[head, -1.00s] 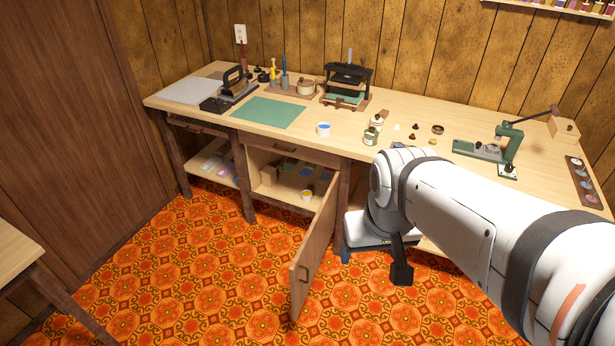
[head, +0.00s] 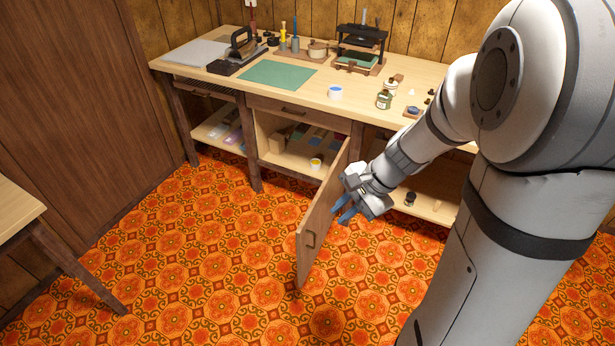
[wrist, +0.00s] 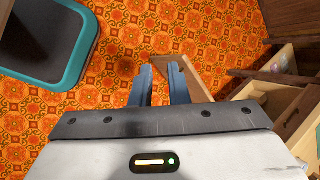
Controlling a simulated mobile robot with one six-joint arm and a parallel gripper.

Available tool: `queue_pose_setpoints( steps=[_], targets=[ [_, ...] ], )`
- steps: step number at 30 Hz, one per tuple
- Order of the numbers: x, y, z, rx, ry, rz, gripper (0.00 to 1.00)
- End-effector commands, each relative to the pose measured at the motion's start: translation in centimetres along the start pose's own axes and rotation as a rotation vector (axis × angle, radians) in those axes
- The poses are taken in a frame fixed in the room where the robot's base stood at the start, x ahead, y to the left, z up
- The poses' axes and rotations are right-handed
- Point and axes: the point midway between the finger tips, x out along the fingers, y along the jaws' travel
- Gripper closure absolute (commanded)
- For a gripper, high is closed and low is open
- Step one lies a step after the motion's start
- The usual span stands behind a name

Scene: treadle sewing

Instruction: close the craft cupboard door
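The craft cupboard door (head: 318,225) stands wide open, swung out over the floor from the right side of the cupboard opening (head: 290,152). Its dark handle (head: 310,240) is near the free edge. My gripper (head: 343,214) is on the handle-face side of the door, to the right of it and close by; I cannot tell whether it touches. In the wrist view my gripper's blue fingers (wrist: 157,72) are apart with nothing visible between them, and part of the door (wrist: 185,68) lies just past the right finger.
The cupboard holds a small yellow-and-white pot (head: 316,164) and a wooden block. The workbench (head: 225,87) above carries tools and jars. An open shelf (head: 432,205) lies right of the door. The patterned floor (head: 210,265) left of the door is clear.

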Motion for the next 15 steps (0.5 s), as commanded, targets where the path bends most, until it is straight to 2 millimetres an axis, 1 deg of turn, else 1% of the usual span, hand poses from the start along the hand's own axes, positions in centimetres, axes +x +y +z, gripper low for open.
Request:
queue_pose_setpoints(
  steps=[1,5,6,9,12,15],
  targets=[
    [2.4,0.2,-1.9,0.111,-0.029,-0.027,0.89],
    [6.7,-0.2,-6.2,0.402,-0.09,-0.111,1.0],
    [7.9,-0.2,-7.6,0.49,-0.106,-0.136,1.0],
    [10.8,0.1,-10.9,0.691,-0.138,-0.189,1.0],
    [12.9,0.6,-13.4,0.846,-0.159,-0.23,1.0],
    [14.2,0.9,-15.0,0.946,-0.172,-0.257,1.0]
  ],
)
